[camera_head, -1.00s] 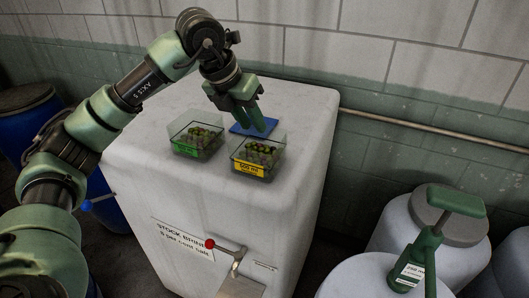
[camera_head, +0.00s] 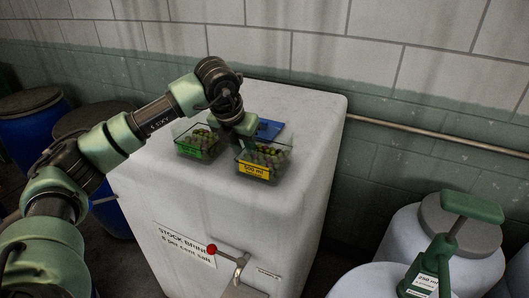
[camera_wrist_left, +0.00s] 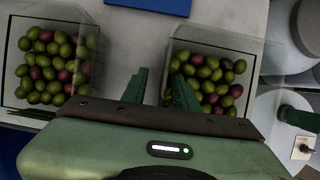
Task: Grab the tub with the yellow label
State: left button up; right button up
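The yellow-label tub (camera_head: 262,160) is a clear open tub of green and purple olives on top of the white tank. It is the right-hand tub in the left wrist view (camera_wrist_left: 212,72). My left gripper (camera_head: 243,138) is down at its left side in the head view. In the left wrist view the gripper (camera_wrist_left: 160,88) is open. One finger is in the gap between the tubs and the other overlaps the tub's left edge, apparently just inside its wall. Contact cannot be told. The yellow label is hidden in the wrist view. My right gripper is out of view.
A similar tub with a green label (camera_head: 198,142) stands close on the left. A blue mat (camera_head: 269,129) lies behind on the white tank (camera_head: 240,215). A red-knobbed tap (camera_head: 212,249) is on the front. Drums and a green pump handle (camera_head: 472,207) are lower right.

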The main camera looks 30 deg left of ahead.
pick_arm(q)
jog(key=shift+w+f, duration=0.1)
jog(key=shift+f, duration=0.2)
grip_shut()
jog(key=shift+r, duration=0.15)
dwell(1.1)
